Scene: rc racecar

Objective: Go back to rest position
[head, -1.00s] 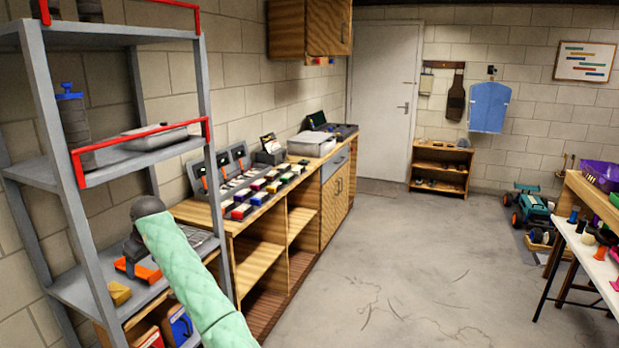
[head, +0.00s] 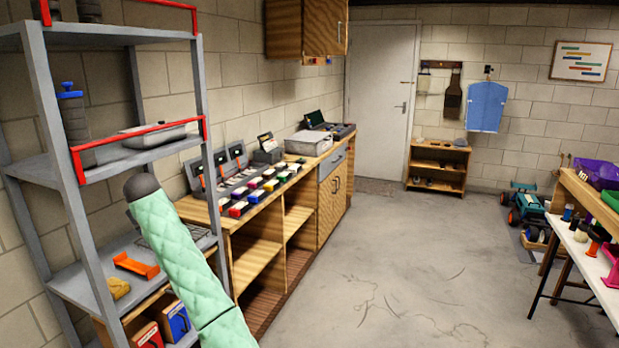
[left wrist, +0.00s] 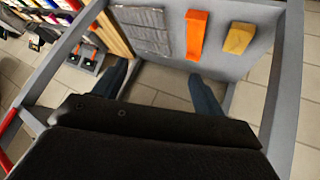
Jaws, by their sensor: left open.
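My left arm, in a mint green quilted sleeve (head: 185,255), reaches up in front of the grey metal rack (head: 90,235) in the head view. Its dark end hides my left gripper there. In the left wrist view, my left gripper (left wrist: 160,88) has its two dark fingers wide apart with nothing between them. Beyond them is the rack's lower shelf with an orange part (left wrist: 197,35), a yellow block (left wrist: 239,38) and a grey ribbed panel (left wrist: 142,30). The fingers look apart from these things. My right gripper is in neither view.
A wooden workbench (head: 262,222) with coloured bins runs along the left wall behind the rack. A white-topped table (head: 590,262) stands at the right. A teal car (head: 527,212) sits on the floor near it. The concrete floor (head: 400,270) between them is clear.

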